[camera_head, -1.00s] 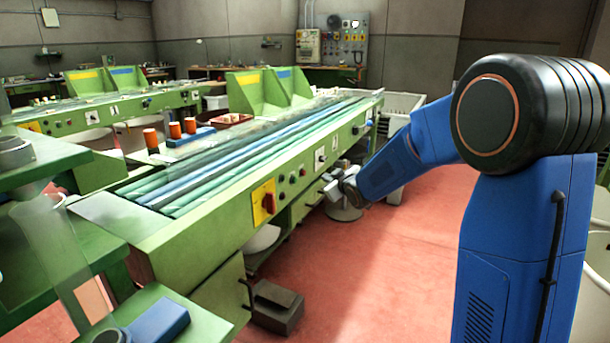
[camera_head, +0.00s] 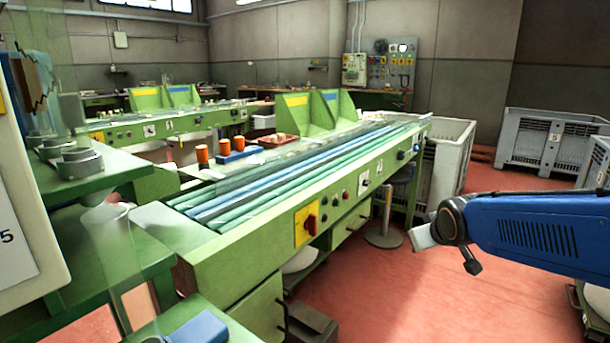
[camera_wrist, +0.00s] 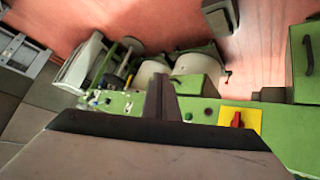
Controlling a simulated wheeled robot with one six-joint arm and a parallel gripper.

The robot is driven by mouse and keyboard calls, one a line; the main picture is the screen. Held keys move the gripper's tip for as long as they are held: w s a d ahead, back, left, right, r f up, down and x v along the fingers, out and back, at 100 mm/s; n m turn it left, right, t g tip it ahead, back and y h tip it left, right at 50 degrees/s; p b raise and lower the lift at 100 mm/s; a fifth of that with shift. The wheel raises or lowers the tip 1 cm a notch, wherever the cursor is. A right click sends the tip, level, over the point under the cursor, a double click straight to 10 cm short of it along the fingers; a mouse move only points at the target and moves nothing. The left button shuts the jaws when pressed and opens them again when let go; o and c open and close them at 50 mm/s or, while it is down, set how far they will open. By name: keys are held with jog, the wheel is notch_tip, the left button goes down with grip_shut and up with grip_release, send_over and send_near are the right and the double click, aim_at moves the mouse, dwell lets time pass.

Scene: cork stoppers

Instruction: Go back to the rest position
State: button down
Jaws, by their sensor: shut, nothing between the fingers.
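My blue arm (camera_head: 545,235) reaches in from the right edge in the head view, over the red floor. Its dark end joint is right of the green sorting bench (camera_head: 255,255), with a gap of floor between them in the picture. I cannot make out my fingers there. In the wrist view, my gripper (camera_wrist: 162,88) is shut and empty, its dark fingers together. Behind it in that view lies the green bench front with a red knob on a yellow plate (camera_wrist: 252,117).
Orange cups (camera_head: 202,154) and a blue block stand on the bench. Grey crates (camera_head: 553,142) stand at the back right, and a pale bin (camera_head: 452,160) is behind the bench end. A stool (camera_head: 384,235) stands beside the bench. Open red floor lies right of it.

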jog(key=s+f+m+g, duration=0.1)
jog(key=s+f+g, duration=0.1)
jog(key=s, duration=1.1)
jog(key=s+f+m+g, duration=0.1)
jog(key=s+f+g, duration=0.1)
jog(key=s, duration=1.2)
jog(key=shift+s+a+f+m+g, duration=0.3)
jog(key=shift+f+m, duration=0.1)
jog(key=shift+f, duration=0.3)
